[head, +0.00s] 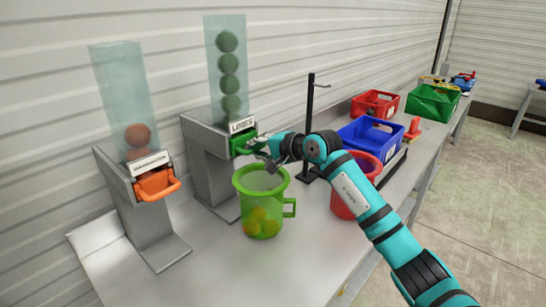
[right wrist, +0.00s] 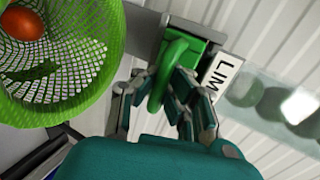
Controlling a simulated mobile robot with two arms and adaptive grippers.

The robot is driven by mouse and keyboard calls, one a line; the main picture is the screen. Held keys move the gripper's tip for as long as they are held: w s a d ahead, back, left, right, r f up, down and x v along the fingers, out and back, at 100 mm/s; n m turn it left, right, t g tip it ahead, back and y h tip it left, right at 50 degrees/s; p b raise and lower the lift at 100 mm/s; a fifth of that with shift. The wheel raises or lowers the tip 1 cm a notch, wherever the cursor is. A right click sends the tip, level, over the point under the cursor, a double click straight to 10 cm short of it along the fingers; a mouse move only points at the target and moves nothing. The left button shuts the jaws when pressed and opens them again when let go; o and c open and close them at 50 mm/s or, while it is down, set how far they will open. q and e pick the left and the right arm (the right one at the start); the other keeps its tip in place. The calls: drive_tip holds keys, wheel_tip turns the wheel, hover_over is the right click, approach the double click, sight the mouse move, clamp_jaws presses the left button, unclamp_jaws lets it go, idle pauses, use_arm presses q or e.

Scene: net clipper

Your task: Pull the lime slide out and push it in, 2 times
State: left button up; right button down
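The lime slide (head: 242,143) is a green drawer with a loop handle, at the front of a grey dispenser under a "LIMES" label. Several dark green balls (head: 228,63) stand in the clear tube above it. My right gripper (head: 262,146) is at the slide's front. In the right wrist view, the fingers of my right gripper (right wrist: 163,95) close on both sides of the green slide handle (right wrist: 168,70) and appear to touch it. How far the slide is out is hard to tell. My left gripper is not in view.
A green mesh jug (head: 262,208) with orange and yellow pieces stands just below my right gripper. An orange slide (head: 157,184) on a second dispenser is at left. A red bucket (head: 345,198), black stand (head: 309,120) and blue crate (head: 370,138) are at right. The front bench is clear.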

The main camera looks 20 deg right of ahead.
drive_tip(key=s+d+b, duration=0.2)
drive_tip(key=s+d, duration=0.3)
drive_tip(key=s, duration=0.3)
drive_tip(key=shift+d, duration=0.2)
idle(0.5)
drive_tip(key=shift+w+r, duration=0.15)
idle(0.4)
drive_tip(key=w+a+b, duration=0.1)
drive_tip(key=w+a, duration=0.4)
drive_tip(key=w, duration=0.3)
drive_tip(key=shift+w+a, duration=0.35)
idle(0.5)
idle(0.5)
